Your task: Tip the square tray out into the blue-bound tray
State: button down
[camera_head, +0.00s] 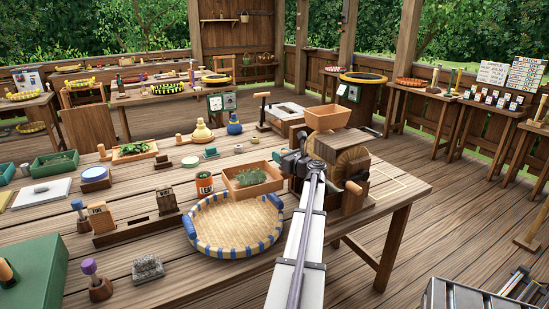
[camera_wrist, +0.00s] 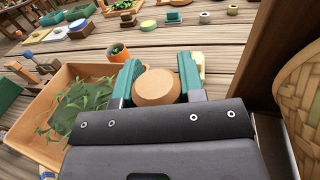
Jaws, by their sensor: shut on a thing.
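The square tray (camera_head: 233,187) is a shallow orange-brown wooden box with green leaves (camera_head: 250,176) in it. It also shows at the left of the wrist view (camera_wrist: 92,72), with the leaves (camera_wrist: 85,105) inside. My gripper (camera_head: 284,158) is at the tray's right side. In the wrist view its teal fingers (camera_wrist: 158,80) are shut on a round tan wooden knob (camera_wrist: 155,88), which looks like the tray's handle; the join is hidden. The blue-bound tray (camera_head: 237,225) is a round woven tray with a blue-wrapped rim. It lies empty on the table, in front of the square tray.
A wooden machine with a hopper (camera_head: 327,117) stands just right of my gripper. A red-orange pot (camera_head: 204,183) stands left of the square tray. A wooden block rack (camera_head: 138,226) and a grey stone block (camera_head: 148,268) lie left of the blue-bound tray.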

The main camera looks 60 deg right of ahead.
aim_at(281, 172)
notch_tip(281, 172, down, 2)
jog(key=shift+w+d+f, duration=0.1)
jog(key=shift+f, duration=0.1)
jog(key=shift+r, duration=0.1)
notch_tip(281, 172, down, 5)
jog(key=b, duration=0.5)
jog(key=r+p, duration=0.1)
jog(key=r+n+p, duration=0.1)
jog(key=r+p, duration=0.1)
jog(key=a+r+n+p, duration=0.1)
jog(key=p, duration=0.1)
jog(key=shift+w+r, duration=0.2)
jog(key=shift+w, duration=0.15)
jog(key=w+a+r+n+g+p, duration=0.3)
jog(key=w+a+r+n+p, duration=0.45)
jog(key=p, duration=0.45)
jog(key=w+a+f+n+g+h+b, duration=0.1)
jog(key=w+a+n, duration=0.3)
jog(key=a, duration=0.4)
jog(key=w+a+f+n+g+h+b, duration=0.1)
jog(key=w+a+f+n+h+b, duration=0.1)
jog(key=w+a+n, duration=0.3)
jog(key=shift+w+a+f+h+b, duration=0.25)
jog(key=shift+w+a+b, duration=0.7)
jog(key=shift+a, duration=0.95)
